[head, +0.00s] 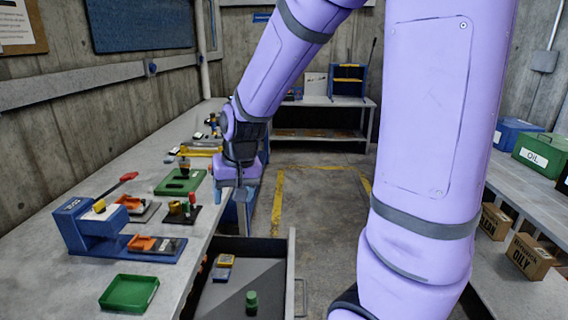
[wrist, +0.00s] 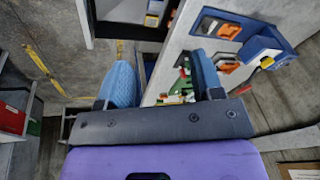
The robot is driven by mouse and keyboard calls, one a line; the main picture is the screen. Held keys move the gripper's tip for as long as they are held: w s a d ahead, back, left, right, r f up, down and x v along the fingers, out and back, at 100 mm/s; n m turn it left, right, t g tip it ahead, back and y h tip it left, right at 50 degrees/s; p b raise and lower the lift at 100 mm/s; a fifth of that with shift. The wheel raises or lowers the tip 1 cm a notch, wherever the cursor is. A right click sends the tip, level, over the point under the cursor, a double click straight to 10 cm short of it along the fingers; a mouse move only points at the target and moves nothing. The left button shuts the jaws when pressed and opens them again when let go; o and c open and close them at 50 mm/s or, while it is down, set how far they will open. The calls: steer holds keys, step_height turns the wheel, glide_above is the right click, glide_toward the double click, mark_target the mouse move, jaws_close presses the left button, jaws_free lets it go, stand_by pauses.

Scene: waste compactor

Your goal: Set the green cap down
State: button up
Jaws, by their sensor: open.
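A small green cap (head: 251,301) stands upright in the open drawer (head: 291,262), near its front, in the head view. My gripper (head: 238,188) is above the bench's right edge, beyond the drawer and well apart from the cap. In the wrist view its two blue fingers (wrist: 163,78) are spread, with nothing held between them. I cannot make out the cap in the wrist view.
A blue press (head: 85,228) with a red lever, a green tray (head: 130,293) and a green plate (head: 180,182) are on the left bench. A yellow-and-blue item (head: 223,267) lies in the drawer. Boxes (head: 528,256) line the right shelf. Floor between is clear.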

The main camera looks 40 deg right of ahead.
steer(key=s+r+n+t, duration=0.1)
steer(key=s+r+n, duration=0.1)
steer(key=s+r, duration=0.5)
steer(key=s+a+r+n+t, duration=0.1)
steer(key=s+r+n, duration=0.1)
steer(key=s+r, duration=0.4)
steer(key=s, duration=0.5)
steer(key=shift+s+r+h, duration=0.2)
steer(key=shift+r+h, duration=0.2)
